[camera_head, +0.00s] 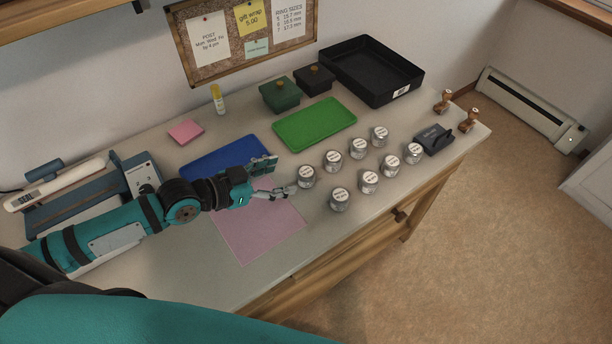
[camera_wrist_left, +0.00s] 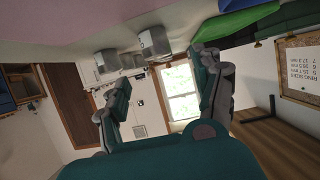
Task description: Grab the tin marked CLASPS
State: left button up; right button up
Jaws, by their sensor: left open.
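Several small silver tins with white labelled lids stand in two rows on the table, right of my left gripper. The lettering is too small to read, so I cannot tell which one is CLASPS. The nearest tins to the gripper are the left tin of the back row (camera_head: 306,177) and the left tin of the front row (camera_head: 340,199). My left gripper (camera_head: 281,175) is open and empty, its fingers pointing toward the back-row tin, apart from it. In the left wrist view two tins (camera_wrist_left: 154,42) (camera_wrist_left: 107,63) show beyond the spread fingers (camera_wrist_left: 162,77). My right gripper is not in view.
A pink sheet (camera_head: 255,225) and a blue tray (camera_head: 215,159) lie beneath and beside my left arm. A green tray (camera_head: 315,124), lidded boxes (camera_head: 280,95) and a black tray (camera_head: 370,70) stand behind. A dark block (camera_head: 434,138) and stamps (camera_head: 468,121) are at the right end.

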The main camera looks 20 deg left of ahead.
aim_at(305, 172)
pick_arm(q)
jog(key=p+x, duration=0.1)
jog(key=x, duration=0.7)
jog(key=shift+w+d+f, duration=0.1)
jog(key=shift+d+f, duration=0.05)
jog(key=shift+d, duration=0.05)
jog(key=c, duration=1.3)
